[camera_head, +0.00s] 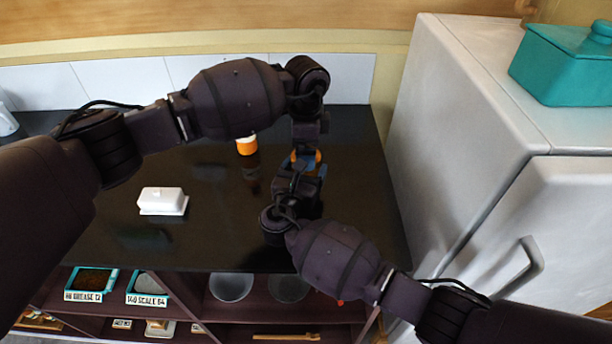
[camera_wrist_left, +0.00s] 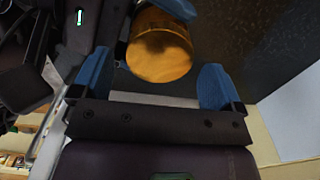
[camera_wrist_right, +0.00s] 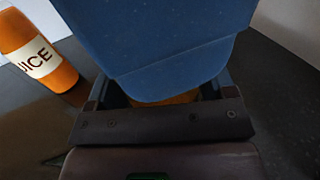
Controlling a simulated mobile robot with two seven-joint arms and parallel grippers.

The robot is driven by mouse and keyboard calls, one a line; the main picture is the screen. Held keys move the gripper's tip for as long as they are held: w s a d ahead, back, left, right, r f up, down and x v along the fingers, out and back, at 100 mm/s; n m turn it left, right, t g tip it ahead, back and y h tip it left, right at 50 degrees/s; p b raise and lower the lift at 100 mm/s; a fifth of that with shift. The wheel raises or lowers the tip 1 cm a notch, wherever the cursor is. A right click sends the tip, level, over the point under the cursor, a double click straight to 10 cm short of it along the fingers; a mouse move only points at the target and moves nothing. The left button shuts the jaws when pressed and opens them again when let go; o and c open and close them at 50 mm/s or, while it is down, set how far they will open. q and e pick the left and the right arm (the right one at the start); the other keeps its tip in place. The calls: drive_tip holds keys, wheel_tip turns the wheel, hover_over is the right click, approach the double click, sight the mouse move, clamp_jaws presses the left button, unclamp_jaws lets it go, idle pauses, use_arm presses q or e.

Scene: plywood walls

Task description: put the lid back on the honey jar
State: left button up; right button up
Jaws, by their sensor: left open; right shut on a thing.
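The amber honey jar (camera_wrist_left: 158,50) is between my two grippers, mostly hidden in the head view, where bits of orange (camera_head: 318,156) show. My right gripper (camera_head: 305,168) is shut on it. My left gripper (camera_head: 307,148) is open, its blue fingers either side of the jar in the left wrist view (camera_wrist_left: 155,80); I cannot tell if they touch it. A large blue shape, apparently a left finger, blocks most of the right wrist view, leaving a sliver of the jar (camera_wrist_right: 180,97). I cannot make out a separate lid, or whether the jar's round face is one.
An orange juice bottle (camera_head: 246,145) stands on the black counter (camera_head: 215,235), left of the grippers. A white butter dish (camera_head: 163,201) is farther left. A white fridge (camera_head: 470,130) bounds the right side, with a teal box (camera_head: 565,68) on top. Shelves below hold labelled trays (camera_head: 90,282).

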use_arm(q)
drive_tip(key=shift+f, duration=0.8)
drive_tip(key=c, duration=0.9)
drive_tip(key=o, duration=1)
drive_tip(key=shift+r, duration=0.1)
drive_tip(key=shift+r, duration=2.2)
drive_tip(key=shift+c, duration=0.5)
